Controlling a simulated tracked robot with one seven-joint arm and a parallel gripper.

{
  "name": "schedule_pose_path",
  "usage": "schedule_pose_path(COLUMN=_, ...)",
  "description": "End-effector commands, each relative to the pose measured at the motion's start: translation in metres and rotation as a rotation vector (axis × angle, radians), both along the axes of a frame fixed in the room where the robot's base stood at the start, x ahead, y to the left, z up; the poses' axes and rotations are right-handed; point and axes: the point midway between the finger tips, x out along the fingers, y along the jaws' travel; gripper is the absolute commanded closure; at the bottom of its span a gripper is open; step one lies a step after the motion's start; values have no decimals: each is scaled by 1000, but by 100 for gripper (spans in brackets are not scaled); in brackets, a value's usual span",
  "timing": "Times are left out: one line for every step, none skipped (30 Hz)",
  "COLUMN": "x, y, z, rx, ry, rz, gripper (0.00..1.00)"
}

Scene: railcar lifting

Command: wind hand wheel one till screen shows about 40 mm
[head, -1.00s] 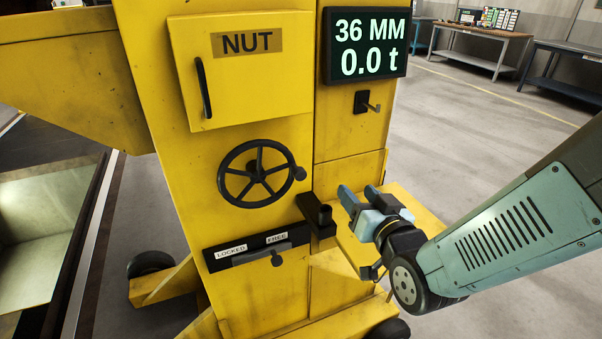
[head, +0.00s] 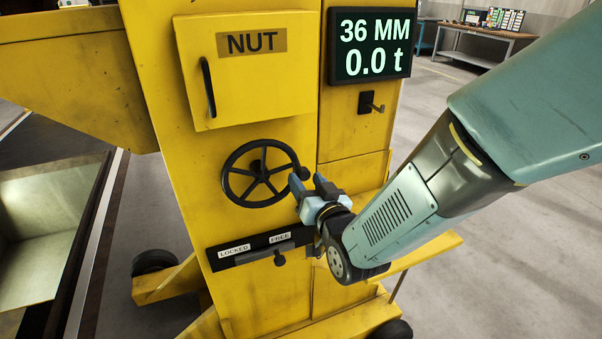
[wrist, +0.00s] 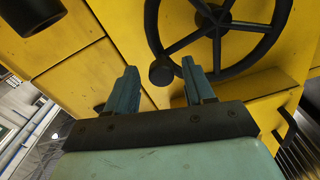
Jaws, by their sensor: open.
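The black hand wheel (head: 261,178) is on the yellow column's front, with a round knob (head: 304,173) at its right rim. The screen (head: 369,46) reads 36 MM and 0.0 t. My gripper (head: 309,182) is open, its fingertips close to the knob. In the wrist view, the wheel (wrist: 217,30) fills the top, and the knob (wrist: 162,72) appears between the two spread fingers of my gripper (wrist: 160,80). Contact cannot be told. No number on the wheel is visible.
A NUT door (head: 250,75) with a black handle is above the wheel. A LOCKED/FREE lever plate (head: 259,250) is just below it. A black peg (head: 372,103) sticks out under the screen. A yellow ledge (head: 425,250) lies to the right, under my arm.

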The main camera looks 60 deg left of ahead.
Motion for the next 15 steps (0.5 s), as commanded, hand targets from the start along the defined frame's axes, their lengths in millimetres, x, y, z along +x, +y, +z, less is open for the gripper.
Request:
schedule_pose_path(x=1, y=9, z=0, rx=2, ry=0, rz=1, gripper=47)
schedule_pose_path(x=2, y=13, z=0, rx=2, ry=-1, rz=0, gripper=47)
schedule_pose_path(x=4, y=18, z=0, rx=2, ry=-1, rz=0, gripper=47)
schedule_pose_path(x=5, y=22, z=0, rx=0, ry=-1, rz=-1, gripper=47)
schedule_pose_path(x=5, y=25, z=0, rx=0, ry=-1, rz=-1, gripper=47)
schedule_pose_path(x=6, y=29, z=0, rx=1, ry=-1, rz=0, gripper=47)
schedule_pose_path(x=6, y=31, z=0, rx=1, ry=-1, rz=0, gripper=47)
schedule_pose_path(x=7, y=34, z=0, rx=1, ry=0, rz=0, gripper=47)
schedule_pose_path(x=7, y=36, z=0, rx=1, ry=0, rz=0, gripper=47)
schedule_pose_path(x=7, y=38, z=0, rx=1, ry=0, rz=0, gripper=47)
schedule_pose_path(x=8, y=39, z=0, rx=1, ry=0, rz=0, gripper=47)
schedule_pose_path(x=8, y=40, z=0, rx=0, ry=0, rz=0, gripper=47)
schedule_pose_path(x=8, y=40, z=0, rx=0, ry=0, rz=0, gripper=47)
schedule_pose_path(x=8, y=41, z=0, rx=0, ry=0, rz=0, gripper=47)
schedule_pose_path(x=8, y=41, z=0, rx=0, ry=0, rz=0, gripper=47)
